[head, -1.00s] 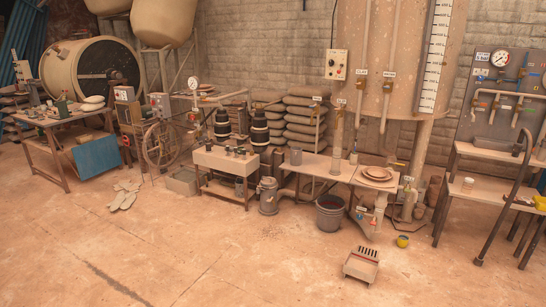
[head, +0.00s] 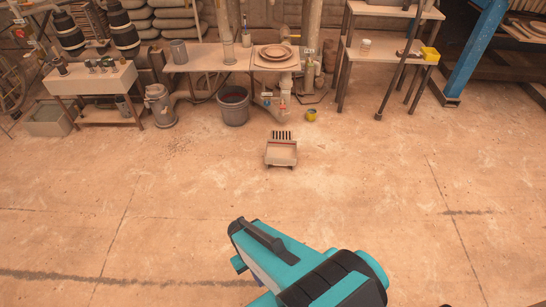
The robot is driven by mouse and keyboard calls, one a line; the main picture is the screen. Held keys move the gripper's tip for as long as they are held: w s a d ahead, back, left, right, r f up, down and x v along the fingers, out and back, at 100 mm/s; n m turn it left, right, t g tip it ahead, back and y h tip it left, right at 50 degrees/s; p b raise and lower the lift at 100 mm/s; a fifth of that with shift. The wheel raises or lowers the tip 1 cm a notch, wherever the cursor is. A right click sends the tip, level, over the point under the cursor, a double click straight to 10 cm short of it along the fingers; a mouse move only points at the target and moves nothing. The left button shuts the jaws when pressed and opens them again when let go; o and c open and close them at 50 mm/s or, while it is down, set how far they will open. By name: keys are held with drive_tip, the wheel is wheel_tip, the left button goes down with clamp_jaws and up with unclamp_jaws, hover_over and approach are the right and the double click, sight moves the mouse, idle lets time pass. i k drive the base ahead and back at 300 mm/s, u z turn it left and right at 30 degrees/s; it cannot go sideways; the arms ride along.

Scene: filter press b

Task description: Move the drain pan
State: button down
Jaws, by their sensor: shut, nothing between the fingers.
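A small pale open-fronted pan (head: 281,152) with a dark slotted back panel stands on the floor in the middle of the head view. It looks like the drain pan, though no readable label confirms this. A thin red strip shows across it. My gripper (head: 241,230) shows at the bottom centre at the end of my teal arm, shut and empty. It is well apart from the pan, on the near side. Its fingertips are hard to make out.
A grey bucket (head: 233,122), a grey canister (head: 160,121) and a small yellow pot (head: 311,115) stand behind the pan by a low bench (head: 206,67). A grey tub (head: 48,130) is at left. A blue post (head: 474,50) stands at right. The near floor is clear.

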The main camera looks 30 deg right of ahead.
sight(279, 152)
drive_tip(key=u, duration=0.05)
drive_tip(key=i, duration=1.75)
